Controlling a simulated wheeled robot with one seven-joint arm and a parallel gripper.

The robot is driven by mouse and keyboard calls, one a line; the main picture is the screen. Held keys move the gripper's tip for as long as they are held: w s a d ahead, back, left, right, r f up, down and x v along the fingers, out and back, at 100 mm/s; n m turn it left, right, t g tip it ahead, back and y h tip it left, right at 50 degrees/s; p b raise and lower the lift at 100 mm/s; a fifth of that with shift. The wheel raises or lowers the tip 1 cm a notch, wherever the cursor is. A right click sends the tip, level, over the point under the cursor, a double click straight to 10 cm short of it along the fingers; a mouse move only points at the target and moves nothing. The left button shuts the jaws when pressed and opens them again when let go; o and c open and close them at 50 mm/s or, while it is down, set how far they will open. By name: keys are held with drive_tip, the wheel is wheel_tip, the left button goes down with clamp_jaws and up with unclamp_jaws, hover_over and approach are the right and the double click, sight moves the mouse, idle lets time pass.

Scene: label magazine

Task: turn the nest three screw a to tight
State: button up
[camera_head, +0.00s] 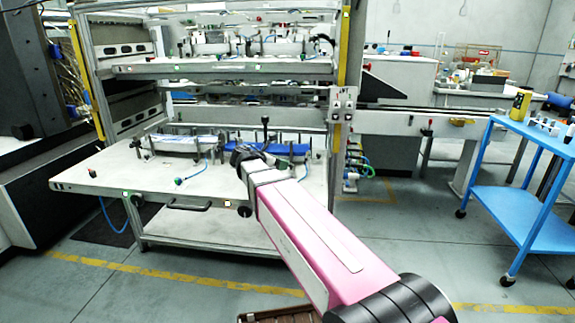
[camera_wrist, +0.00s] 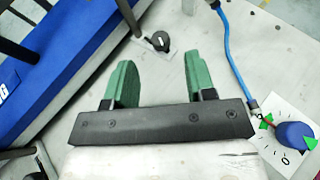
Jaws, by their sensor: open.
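My gripper (camera_wrist: 155,80) has two green fingers set wide apart with nothing between them in the wrist view. A black knob (camera_wrist: 159,41) on a small pale plate lies past the fingertips, apart from them; I cannot tell for sure that it is nest three screw a. In the head view my gripper (camera_head: 252,156) is over the right part of the white table (camera_head: 120,178), and its fingers are hard to make out there. A blue block (camera_head: 207,143) stands behind it and also shows in the wrist view (camera_wrist: 80,50).
A blue knob (camera_wrist: 296,134) on a white dial card, with green markers and a blue hose (camera_wrist: 232,50), is right of the fingers. Black posts (camera_head: 265,122) stand near the blue block. A blue cart (camera_head: 540,150) stands far right. The table's left part is mostly clear.

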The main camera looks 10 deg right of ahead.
sight(288, 172)
drive_tip(key=shift+x, duration=2.4)
drive_tip(key=c, duration=0.9)
